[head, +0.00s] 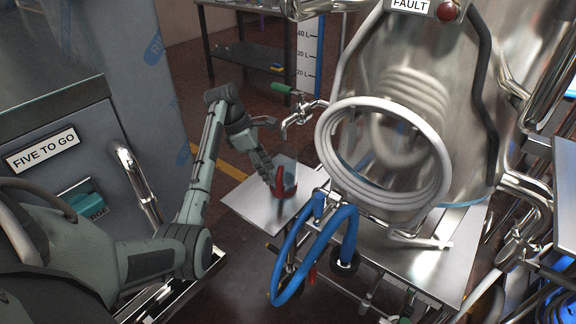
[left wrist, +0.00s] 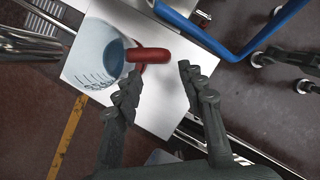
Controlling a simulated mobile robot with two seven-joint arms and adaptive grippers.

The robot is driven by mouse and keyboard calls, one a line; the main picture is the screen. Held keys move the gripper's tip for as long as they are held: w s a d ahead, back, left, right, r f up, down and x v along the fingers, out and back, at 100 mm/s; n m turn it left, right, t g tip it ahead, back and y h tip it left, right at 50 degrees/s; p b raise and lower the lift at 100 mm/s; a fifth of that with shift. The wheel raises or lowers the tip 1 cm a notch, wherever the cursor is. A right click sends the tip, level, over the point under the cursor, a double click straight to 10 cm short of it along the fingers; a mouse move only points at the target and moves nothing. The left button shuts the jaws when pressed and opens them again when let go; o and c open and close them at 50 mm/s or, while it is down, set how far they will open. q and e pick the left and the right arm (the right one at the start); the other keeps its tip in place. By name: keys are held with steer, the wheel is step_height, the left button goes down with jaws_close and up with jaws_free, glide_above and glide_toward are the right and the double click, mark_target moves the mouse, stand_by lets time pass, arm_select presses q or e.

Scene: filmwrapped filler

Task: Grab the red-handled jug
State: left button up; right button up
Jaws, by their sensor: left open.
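The jug (head: 284,173) is a clear measuring jug with a red handle, standing on a small metal shelf (head: 242,204) below a tap. In the left wrist view the jug (left wrist: 96,55) shows printed marks and something blue inside, and its red handle (left wrist: 150,55) points toward my gripper. My left gripper (head: 268,176) is close beside the handle in the head view. In the left wrist view the left gripper (left wrist: 158,80) is open, with the handle's end near the gap between its fingertips. I cannot tell whether a finger touches the handle. My right gripper is not in view.
A steel tank with a coiled white hose (head: 440,170) stands right of the jug. A blue hose (head: 283,262) hangs in front of the shelf. A grey cabinet (head: 60,150) stands at left.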

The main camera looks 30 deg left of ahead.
mark_target(277, 196)
arm_select(q)
steer(key=x, duration=0.4)
steer(key=s+x, duration=0.1)
steer(key=x, duration=0.2)
steer(key=shift+d+f, duration=0.1)
steer(key=shift+d, duration=0.1)
steer(key=shift+c, duration=0.3)
steer(key=shift+w, duration=0.1)
jaws_close()
